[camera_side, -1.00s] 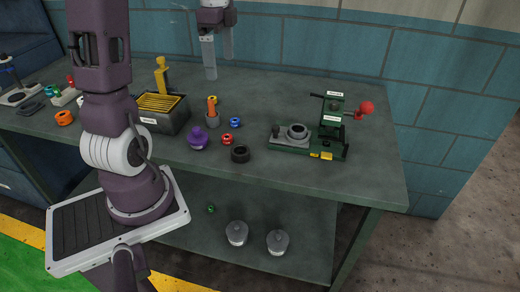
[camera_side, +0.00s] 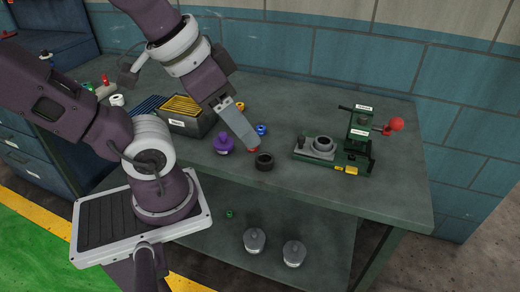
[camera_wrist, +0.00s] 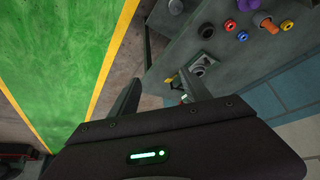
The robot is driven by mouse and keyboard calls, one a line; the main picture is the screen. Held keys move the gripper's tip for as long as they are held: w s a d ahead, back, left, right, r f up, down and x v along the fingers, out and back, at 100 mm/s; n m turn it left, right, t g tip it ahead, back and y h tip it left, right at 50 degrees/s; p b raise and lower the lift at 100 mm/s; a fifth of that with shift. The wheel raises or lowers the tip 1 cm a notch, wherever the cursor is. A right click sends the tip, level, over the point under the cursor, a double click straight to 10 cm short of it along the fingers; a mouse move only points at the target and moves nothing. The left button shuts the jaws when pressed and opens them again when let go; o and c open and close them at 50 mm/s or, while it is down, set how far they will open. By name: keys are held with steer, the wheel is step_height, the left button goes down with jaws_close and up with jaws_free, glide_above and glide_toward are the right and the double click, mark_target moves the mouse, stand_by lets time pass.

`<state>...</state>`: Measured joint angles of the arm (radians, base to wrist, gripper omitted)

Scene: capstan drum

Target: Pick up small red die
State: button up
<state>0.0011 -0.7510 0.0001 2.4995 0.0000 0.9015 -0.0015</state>
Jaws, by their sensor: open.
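The small red die (camera_side: 254,149) lies on the green workbench, partly covered by my gripper in the side view. In the wrist view a small red ring-shaped part (camera_wrist: 230,25), which looks like the same die, sits near the top right, beyond the fingers. My gripper (camera_side: 249,143) points down and overlaps the die in the side view; whether it touches is unclear. In the wrist view my gripper (camera_wrist: 160,77) has its fingers spread with nothing between them, and the die lies outside them, up and to the right.
A black ring (camera_side: 264,161), a purple knob (camera_side: 223,144) and a blue die (camera_side: 261,130) sit close around the red die. A green press (camera_side: 352,150) with a red ball handle stands to the right. A bin with yellow slats (camera_side: 190,122) is at left.

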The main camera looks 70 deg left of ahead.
step_height(320, 180, up, 4)
steer(key=w+a+f+n+g+y, duration=0.3)
steer(key=w+a+n, duration=0.1)
steer(key=a+n, duration=0.25)
steer(key=w+a+f+n+g+y, duration=0.2)
steer(key=w+a+n+g+y, duration=0.1)
steer(key=w+a+n+y, duration=0.25)
steer(key=w+a+r+n+y, duration=0.4)
steer(key=a+r+n+y, duration=0.1)
steer(key=r+n, duration=0.1)
steer(key=f, duration=2.9)
steer(key=shift+a, duration=0.4)
steer(key=x, duration=0.7)
steer(key=shift+s+f, duration=0.3)
steer(key=shift+f, duration=0.05)
steer(key=shift+d, duration=0.1)
jaws_close()
